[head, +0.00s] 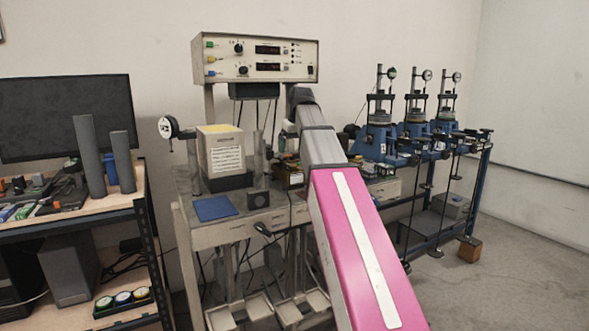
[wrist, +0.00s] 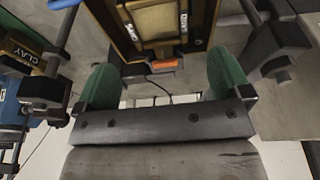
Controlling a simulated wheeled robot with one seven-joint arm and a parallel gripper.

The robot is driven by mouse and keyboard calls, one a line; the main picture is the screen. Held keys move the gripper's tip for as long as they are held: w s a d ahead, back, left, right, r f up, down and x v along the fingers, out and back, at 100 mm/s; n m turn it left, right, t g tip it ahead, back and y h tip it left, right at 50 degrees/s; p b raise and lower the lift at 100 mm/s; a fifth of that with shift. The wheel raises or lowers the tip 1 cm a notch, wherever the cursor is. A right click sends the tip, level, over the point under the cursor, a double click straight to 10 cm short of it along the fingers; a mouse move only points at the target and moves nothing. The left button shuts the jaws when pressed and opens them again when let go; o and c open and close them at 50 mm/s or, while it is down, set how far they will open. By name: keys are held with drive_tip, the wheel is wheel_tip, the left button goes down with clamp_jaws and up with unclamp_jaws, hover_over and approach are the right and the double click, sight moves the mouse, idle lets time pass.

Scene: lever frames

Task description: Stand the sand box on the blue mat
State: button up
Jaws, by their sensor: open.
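The blue mat (head: 213,208) lies bare on the left front of the grey bench. In the wrist view, a box with a tan top and dark edges (wrist: 160,22), apparently the sand box, lies ahead of my gripper; its small lettering is too blurred to read. My gripper (wrist: 165,82) is open, with its green pads apart and nothing held between them. The box appears just beyond the pads, roughly centred between them. In the head view my arm hides most of the gripper and the area around the box.
A box marked CLAY (wrist: 25,53) stands at the left in the wrist view. A white container with a printed label (head: 226,153) and grey cylinders stand behind the mat. A small dark block (head: 258,199) sits right of it. A control unit (head: 255,60) rises above the bench; blue presses (head: 380,138) stand right.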

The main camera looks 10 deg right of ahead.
sight(295, 167)
drive_tip(key=shift+s+f, duration=0.1)
drive_tip(key=shift+f, duration=3.75)
drive_tip(key=shift+f, duration=0.15)
drive_tip(key=c, duration=1)
drive_tip(key=o, duration=1)
drive_tip(key=shift+s, duration=0.1)
